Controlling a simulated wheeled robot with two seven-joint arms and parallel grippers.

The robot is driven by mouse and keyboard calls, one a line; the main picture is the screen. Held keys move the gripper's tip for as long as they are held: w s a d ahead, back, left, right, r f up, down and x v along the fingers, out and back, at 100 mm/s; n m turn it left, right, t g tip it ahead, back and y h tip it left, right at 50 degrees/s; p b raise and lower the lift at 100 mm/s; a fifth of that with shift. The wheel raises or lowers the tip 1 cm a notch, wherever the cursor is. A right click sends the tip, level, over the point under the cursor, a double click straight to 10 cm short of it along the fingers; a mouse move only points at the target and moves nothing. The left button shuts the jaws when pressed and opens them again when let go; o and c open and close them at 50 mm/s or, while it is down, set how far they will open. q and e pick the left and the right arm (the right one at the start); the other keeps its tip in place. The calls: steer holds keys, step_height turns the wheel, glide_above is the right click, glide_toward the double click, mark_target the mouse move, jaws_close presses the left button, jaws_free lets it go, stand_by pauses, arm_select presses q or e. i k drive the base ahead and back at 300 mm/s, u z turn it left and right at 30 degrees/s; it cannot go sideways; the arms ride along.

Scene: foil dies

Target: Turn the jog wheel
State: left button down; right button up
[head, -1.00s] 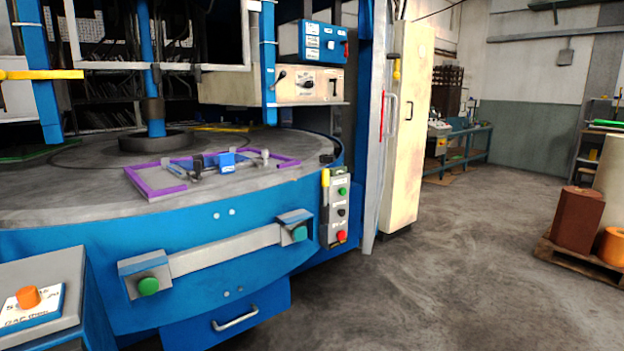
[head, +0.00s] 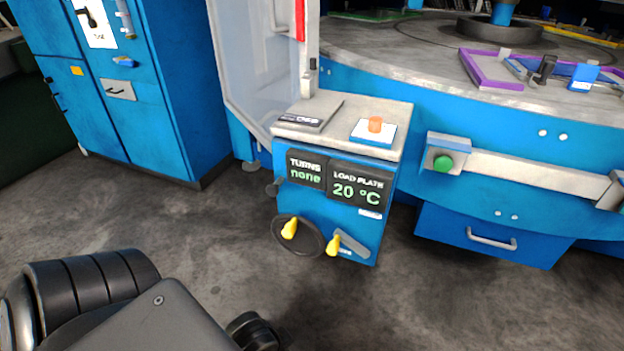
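The jog wheel (head: 298,237) is a dark round wheel with a yellow knob (head: 289,229). It sits low on the front of a blue control pedestal (head: 344,220). A grey lever with a yellow knob (head: 333,245) is just right of it. Above them, one display reads "TURNS none" (head: 306,171) and another reads "LOAD PLATE 20 °C" (head: 357,188). Part of my own body shows at the lower left, apart from the wheel. Neither gripper is in view.
An orange button (head: 375,125) is on top of the pedestal. A blue cabinet (head: 130,90) stands to the left. The blue machine with its round table (head: 400,60) and a drawer (head: 490,235) is to the right. The concrete floor (head: 220,240) before the pedestal is clear.

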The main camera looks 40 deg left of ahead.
mark_target(298, 235)
steer(key=z, duration=1.1)
steer(key=i, duration=1.75)
steer(key=u, duration=4.05)
